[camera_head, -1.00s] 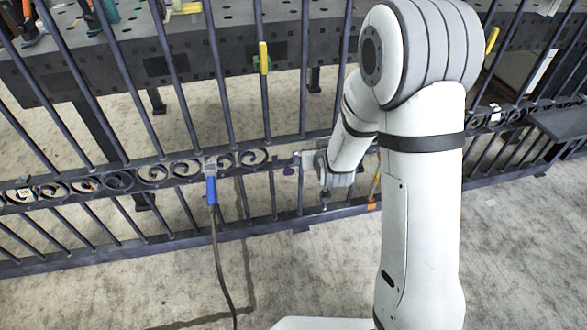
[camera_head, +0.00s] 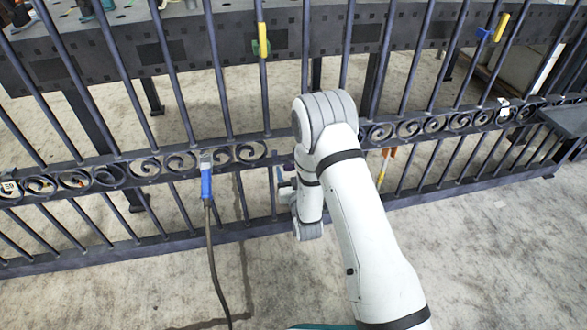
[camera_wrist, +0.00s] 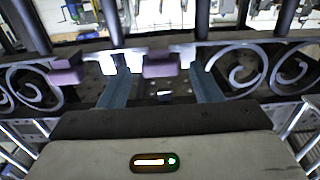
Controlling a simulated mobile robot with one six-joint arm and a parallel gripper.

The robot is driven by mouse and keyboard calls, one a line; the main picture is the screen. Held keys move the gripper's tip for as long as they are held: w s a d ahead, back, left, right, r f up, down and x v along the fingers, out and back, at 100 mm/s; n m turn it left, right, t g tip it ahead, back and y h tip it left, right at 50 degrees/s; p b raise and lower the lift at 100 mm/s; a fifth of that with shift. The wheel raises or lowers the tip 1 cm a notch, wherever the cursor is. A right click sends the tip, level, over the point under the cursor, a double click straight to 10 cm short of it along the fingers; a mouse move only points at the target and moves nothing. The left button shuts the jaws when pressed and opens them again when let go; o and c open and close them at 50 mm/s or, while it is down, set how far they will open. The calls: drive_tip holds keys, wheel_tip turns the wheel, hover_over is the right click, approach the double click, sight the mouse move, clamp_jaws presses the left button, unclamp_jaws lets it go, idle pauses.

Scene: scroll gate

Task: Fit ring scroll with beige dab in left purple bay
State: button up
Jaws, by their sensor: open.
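My gripper (camera_wrist: 160,84) is open in the wrist view, its two blue-grey fingers apart with nothing held between them. It faces the gate's scroll band. A purple block (camera_wrist: 160,66) shows between the fingertips; a second purple block (camera_wrist: 66,77) is left of the left finger. Scrolls flank this stretch: a right scroll (camera_wrist: 240,68) and a left scroll (camera_wrist: 30,86). In the head view my wrist is low before the gate and hides part of this stretch. I cannot make out a beige dab or tell which scroll bears it.
The dark barred gate (camera_head: 130,172) crosses the view, with a row of scrolls between its rails. A blue-handled tool (camera_head: 207,183) with a cable hangs left of my arm. A yellow-and-green piece (camera_head: 262,42) is on a bar above.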

drive_tip(key=shift+x, duration=1.5)
drive_tip(key=shift+c, duration=0.4)
drive_tip(key=shift+d, duration=0.1)
clamp_jaws()
drive_tip(key=v, duration=0.1)
drive_tip(key=b+v, duration=0.1)
drive_tip(key=v, duration=0.1)
drive_tip(key=b+v, duration=0.1)
drive_tip(key=v, duration=0.1)
drive_tip(key=shift+d, duration=0.3)
drive_tip(key=shift+s+a, duration=0.1)
drive_tip(key=shift+s, duration=0.05)
drive_tip(key=shift+a, duration=0.2)
drive_tip(key=shift+o, duration=0.4)
unclamp_jaws()
